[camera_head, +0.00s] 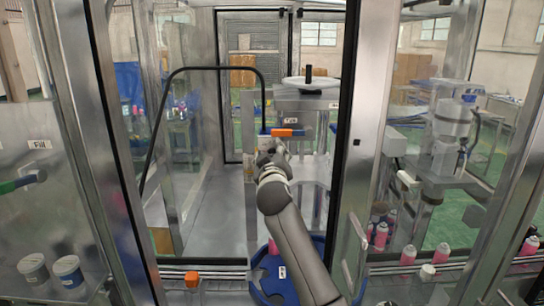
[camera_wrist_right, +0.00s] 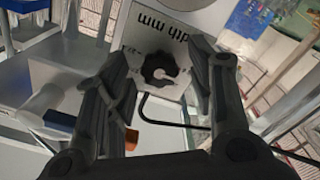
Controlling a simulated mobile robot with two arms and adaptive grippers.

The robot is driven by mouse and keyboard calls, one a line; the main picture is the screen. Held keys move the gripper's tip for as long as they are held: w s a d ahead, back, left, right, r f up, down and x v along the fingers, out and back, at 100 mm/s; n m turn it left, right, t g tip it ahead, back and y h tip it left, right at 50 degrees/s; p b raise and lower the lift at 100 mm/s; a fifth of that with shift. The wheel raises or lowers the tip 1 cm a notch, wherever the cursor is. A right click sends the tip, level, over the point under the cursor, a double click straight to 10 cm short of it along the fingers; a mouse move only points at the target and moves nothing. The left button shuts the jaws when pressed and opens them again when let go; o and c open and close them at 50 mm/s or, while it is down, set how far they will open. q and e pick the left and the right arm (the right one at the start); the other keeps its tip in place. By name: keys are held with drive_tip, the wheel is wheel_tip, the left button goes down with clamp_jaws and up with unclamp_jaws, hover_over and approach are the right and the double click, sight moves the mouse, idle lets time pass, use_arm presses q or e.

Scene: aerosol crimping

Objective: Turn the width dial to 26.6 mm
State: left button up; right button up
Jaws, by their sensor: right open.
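The width dial (camera_wrist_right: 160,70) is a black scalloped knob with a pale centre. It sits on a light panel (camera_wrist_right: 185,22) whose lettering, "width mm", appears upside down in the right wrist view. My right gripper (camera_wrist_right: 158,62) is open, with one finger on each side of the dial in that view; I cannot tell whether either finger touches it. The dial's scale and setting are too small to read. In the head view my right gripper (camera_head: 272,152) is at the machine, below an orange block (camera_head: 288,132), and the dial cannot be made out. My left gripper is not in view.
A black bent bar (camera_head: 215,68) arches left of my right arm. A white disc with a black knob (camera_head: 310,81) stands above the machine. A metal door post (camera_head: 362,120) is close on the right. Pink cans (camera_head: 408,255) and a blue round carrier (camera_head: 262,262) are in front.

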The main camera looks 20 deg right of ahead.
drive_tip(key=shift+s, duration=0.15)
drive_tip(key=v, duration=1.1)
drive_tip(key=shift+s+a, duration=0.2)
drive_tip(key=shift+s, duration=0.15)
